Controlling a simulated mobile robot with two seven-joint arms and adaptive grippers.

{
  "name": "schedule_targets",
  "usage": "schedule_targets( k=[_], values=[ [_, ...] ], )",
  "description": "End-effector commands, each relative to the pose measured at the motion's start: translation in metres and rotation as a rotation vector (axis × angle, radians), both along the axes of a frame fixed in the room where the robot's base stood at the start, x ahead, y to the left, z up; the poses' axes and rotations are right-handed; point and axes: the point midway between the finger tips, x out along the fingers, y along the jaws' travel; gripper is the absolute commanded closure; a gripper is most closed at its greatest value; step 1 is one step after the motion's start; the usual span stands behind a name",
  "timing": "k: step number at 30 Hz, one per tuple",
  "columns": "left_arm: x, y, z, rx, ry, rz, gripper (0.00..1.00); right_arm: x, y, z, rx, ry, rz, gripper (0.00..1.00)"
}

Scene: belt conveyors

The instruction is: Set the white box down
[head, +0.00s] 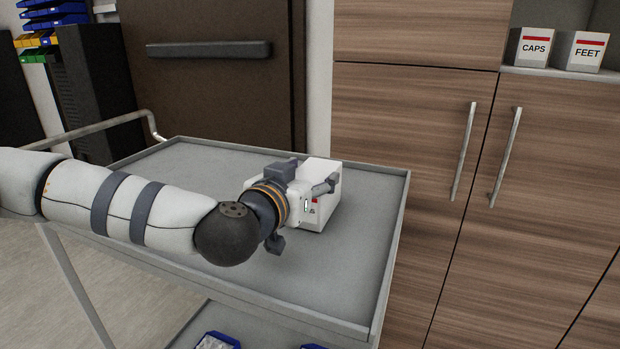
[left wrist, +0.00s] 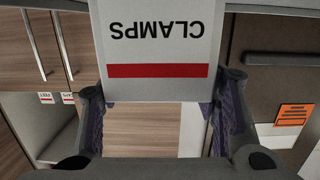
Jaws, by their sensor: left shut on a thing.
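The white box (head: 321,212) is at the right part of the grey cart top (head: 205,160). My left gripper (head: 312,187) is shut on the white box, with its fingers on either side. In the left wrist view the box (left wrist: 155,88) shows a red stripe and the word CLAMPS upside down, between the fingers of my left gripper (left wrist: 157,100). The box looks roughly level. It is on or just above the cart top; I cannot tell if it touches. The gripper hides part of the box. My right gripper is not in view.
The cart top has a raised rim and is otherwise empty. Blue bins (head: 217,341) are on the level below. Wooden cabinets (head: 420,125) stand close on the right, with CAPS (head: 533,48) and FEET (head: 582,52) boxes on a shelf. A dark panel (head: 215,100) stands behind the cart.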

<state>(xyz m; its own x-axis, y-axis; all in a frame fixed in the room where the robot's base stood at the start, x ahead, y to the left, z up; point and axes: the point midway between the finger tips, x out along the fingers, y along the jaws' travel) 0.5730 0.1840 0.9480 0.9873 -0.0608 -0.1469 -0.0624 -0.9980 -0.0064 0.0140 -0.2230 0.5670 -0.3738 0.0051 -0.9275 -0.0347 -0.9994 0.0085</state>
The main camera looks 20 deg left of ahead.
Motion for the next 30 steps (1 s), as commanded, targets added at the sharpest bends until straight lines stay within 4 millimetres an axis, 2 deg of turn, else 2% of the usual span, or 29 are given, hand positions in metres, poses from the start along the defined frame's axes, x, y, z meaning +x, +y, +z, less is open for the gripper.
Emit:
schedule_targets(
  k=[4, 5, 7, 19, 23, 30],
  values=[
    [0.0, 0.0, -0.001, 0.001, -0.003, 0.0, 0.9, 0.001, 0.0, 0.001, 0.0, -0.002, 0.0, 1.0],
    [0.0, 0.0, -0.003, 0.001, 0.0, 0.001, 0.42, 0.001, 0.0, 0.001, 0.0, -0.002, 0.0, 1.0],
    [0.0, 0.0, -0.002, 0.001, 0.0, 0.001, 0.26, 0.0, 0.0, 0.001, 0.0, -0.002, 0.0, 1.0],
    [-0.002, 0.0, 0.003, 0.0, -0.002, 0.0, 0.24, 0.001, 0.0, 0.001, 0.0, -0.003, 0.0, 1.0],
    [-0.026, 0.001, 0.009, 0.0, -0.005, -0.002, 0.24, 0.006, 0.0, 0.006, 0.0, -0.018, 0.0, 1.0],
    [-0.089, 0.005, 0.02, 0.0, -0.006, -0.001, 0.24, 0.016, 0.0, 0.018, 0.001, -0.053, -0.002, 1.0]
  ],
)
